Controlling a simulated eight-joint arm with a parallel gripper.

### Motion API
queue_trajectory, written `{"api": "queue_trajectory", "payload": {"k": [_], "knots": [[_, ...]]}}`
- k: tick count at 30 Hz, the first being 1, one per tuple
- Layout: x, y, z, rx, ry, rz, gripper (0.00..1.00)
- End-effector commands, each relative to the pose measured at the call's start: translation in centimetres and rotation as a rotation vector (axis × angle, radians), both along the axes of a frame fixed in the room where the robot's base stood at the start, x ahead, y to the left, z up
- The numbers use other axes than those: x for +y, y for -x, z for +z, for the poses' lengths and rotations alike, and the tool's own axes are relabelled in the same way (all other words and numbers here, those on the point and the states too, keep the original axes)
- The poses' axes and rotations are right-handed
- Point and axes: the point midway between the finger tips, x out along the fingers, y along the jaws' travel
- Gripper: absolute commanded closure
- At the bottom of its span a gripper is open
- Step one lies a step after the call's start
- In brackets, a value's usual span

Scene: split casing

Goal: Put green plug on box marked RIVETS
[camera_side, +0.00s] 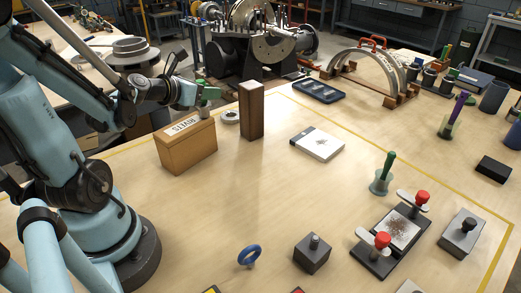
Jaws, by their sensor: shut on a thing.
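My gripper (196,95) is at the upper left, shut on a green plug (210,92). The plug is over the back right part of the tan box marked RIVETS (188,153). The box stands on the table with its white label facing up. The plug's lower end is small and dark here, and I cannot tell whether it touches the box top. The gripper's fingers partly hide the plug.
A tall brown block (251,112) stands just right of the box, with a pale ring (230,117) between them. Another green piece (388,165) stands in a teal holder farther right. A white booklet (317,147) lies mid-table. Bare table lies in front of the box.

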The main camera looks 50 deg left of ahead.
Motion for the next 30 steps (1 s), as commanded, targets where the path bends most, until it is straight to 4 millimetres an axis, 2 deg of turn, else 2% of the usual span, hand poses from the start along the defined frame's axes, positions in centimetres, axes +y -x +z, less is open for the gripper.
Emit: {"api": "queue_trajectory", "payload": {"k": [12,13,17,18,30], "knots": [[0.01,-0.01,-0.36,0.000,0.000,0.000,1.00],[0.01,-0.01,-0.37,0.000,0.000,0.000,0.65],[0.00,0.01,-0.35,0.000,0.000,0.000,0.45],[0.00,0.01,-0.35,0.000,0.000,0.000,0.43],[-0.02,0.06,0.00,0.000,0.000,0.000,0.43]]}}
